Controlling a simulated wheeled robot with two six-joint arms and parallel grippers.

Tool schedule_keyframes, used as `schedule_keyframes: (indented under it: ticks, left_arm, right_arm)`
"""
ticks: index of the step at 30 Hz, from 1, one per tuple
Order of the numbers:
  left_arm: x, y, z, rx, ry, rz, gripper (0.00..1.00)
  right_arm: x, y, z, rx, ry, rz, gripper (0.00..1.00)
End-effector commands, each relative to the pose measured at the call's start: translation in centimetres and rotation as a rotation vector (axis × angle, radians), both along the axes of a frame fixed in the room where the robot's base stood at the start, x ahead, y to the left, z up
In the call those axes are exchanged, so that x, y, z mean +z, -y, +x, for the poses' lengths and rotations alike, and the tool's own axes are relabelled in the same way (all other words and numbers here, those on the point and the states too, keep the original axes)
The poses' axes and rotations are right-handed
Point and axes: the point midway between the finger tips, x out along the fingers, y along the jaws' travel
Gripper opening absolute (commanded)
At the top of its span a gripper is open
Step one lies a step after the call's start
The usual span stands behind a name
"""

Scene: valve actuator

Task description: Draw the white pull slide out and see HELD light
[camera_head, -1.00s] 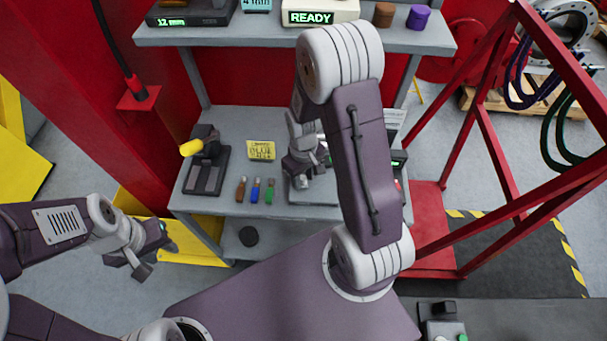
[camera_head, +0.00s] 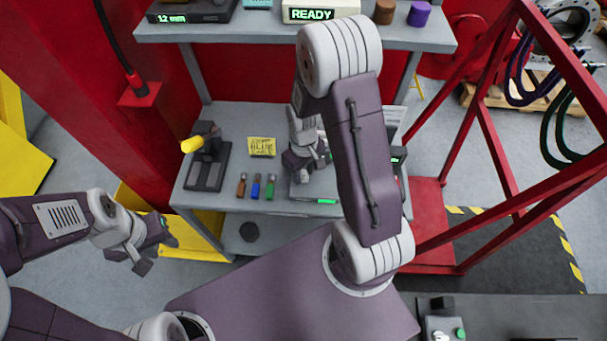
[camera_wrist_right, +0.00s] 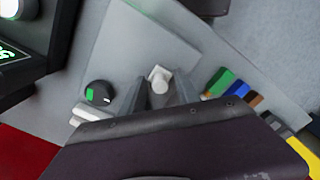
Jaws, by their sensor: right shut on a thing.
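My right gripper (camera_head: 303,168) is over the grey panel (camera_head: 328,190) on the bench. In the right wrist view its fingers (camera_wrist_right: 161,88) are shut on the white pull slide (camera_wrist_right: 159,75), whose pale end shows between them. In the head view the slide is hidden by my gripper and arm. A small green strip (camera_head: 327,201) glows at the panel's front edge; its lettering is too small to read. My left gripper (camera_head: 152,250) is empty, with fingers apart, off the bench's left front corner.
A black knob with a green mark (camera_wrist_right: 98,93) is beside the slide. A black stand with a yellow handle (camera_head: 207,165) is further left. A shelf (camera_head: 280,35) overhangs the back.

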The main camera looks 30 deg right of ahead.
Motion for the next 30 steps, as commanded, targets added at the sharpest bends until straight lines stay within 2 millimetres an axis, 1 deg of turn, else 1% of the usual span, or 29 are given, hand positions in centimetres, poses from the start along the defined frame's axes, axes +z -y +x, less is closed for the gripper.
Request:
schedule_keyframes:
  ticks: [6,14,15,17,18,26,28,30]
  left_arm:
    - [0.3,0.0,0.0,0.000,0.000,0.000,0.36]
    - [0.3,0.0,0.0,0.000,0.000,0.000,0.36]
    - [0.3,0.0,0.0,0.000,0.000,0.000,0.36]
    - [0.3,0.0,0.0,0.000,0.000,0.000,0.36]
    - [0.3,0.0,0.0,0.000,0.000,0.000,0.36]
    - [0.3,0.0,0.0,0.000,0.000,0.000,0.36]
    - [0.3,0.0,0.0,0.000,0.000,0.000,0.36]
    - [0.3,0.0,0.0,0.000,0.000,0.000,0.36]
  right_arm:
    - [0.1,0.5,0.9,-0.001,0.001,0.000,0.06]
    - [0.1,0.6,1.0,0.000,0.002,-0.001,0.06]
    - [0.1,0.6,1.0,0.000,0.002,-0.001,0.44]
    - [0.1,0.6,1.0,0.000,0.002,-0.001,0.61]
    - [0.1,0.6,1.0,0.000,0.002,-0.001,0.64]
    - [0.0,0.6,1.0,0.000,0.001,0.000,0.64]
    - [0.4,0.6,1.0,0.000,0.003,0.000,0.64]
    - [1.5,0.6,1.1,0.000,0.006,-0.001,0.64]
